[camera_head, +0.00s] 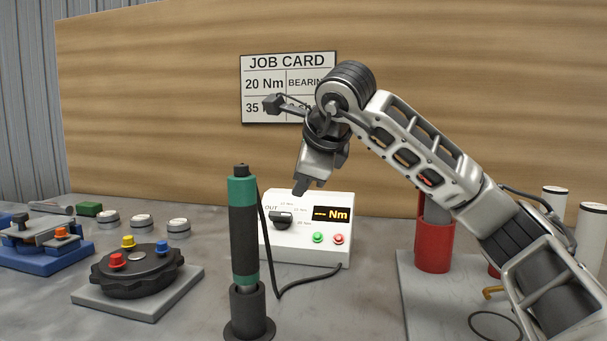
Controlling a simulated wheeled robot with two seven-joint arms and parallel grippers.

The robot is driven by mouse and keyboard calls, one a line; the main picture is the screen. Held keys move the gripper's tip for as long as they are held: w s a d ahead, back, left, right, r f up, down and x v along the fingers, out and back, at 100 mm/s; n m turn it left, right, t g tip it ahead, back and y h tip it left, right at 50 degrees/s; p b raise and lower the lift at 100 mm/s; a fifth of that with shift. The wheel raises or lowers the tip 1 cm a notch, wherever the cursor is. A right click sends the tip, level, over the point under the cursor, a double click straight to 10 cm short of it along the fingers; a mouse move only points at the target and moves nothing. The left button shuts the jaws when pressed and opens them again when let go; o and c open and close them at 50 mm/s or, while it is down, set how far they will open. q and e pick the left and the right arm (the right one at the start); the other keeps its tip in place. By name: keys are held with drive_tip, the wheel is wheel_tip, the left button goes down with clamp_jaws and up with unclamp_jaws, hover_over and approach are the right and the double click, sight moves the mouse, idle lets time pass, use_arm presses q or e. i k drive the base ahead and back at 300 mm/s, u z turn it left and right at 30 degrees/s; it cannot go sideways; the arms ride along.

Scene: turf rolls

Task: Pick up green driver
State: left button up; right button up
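The green driver (243,235) stands upright in a dark round holder (250,311) at the front centre. It has a dark body with green bands near its top and bottom. A black cable curves from it towards the white control box (304,256). My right gripper (302,186) comes in from the right and points down in front of the job card and over the box. My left gripper is not in view.
The box has a black knob, a Nm display and two buttons. A black round part (138,270) with coloured caps sits on a grey plate to the left, near a blue fixture (45,255). A red cylinder (434,245) stands to the right. A wooden panel (160,110) closes the back.

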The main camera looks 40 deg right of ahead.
sight(242, 199)
drive_tip(key=k, duration=1)
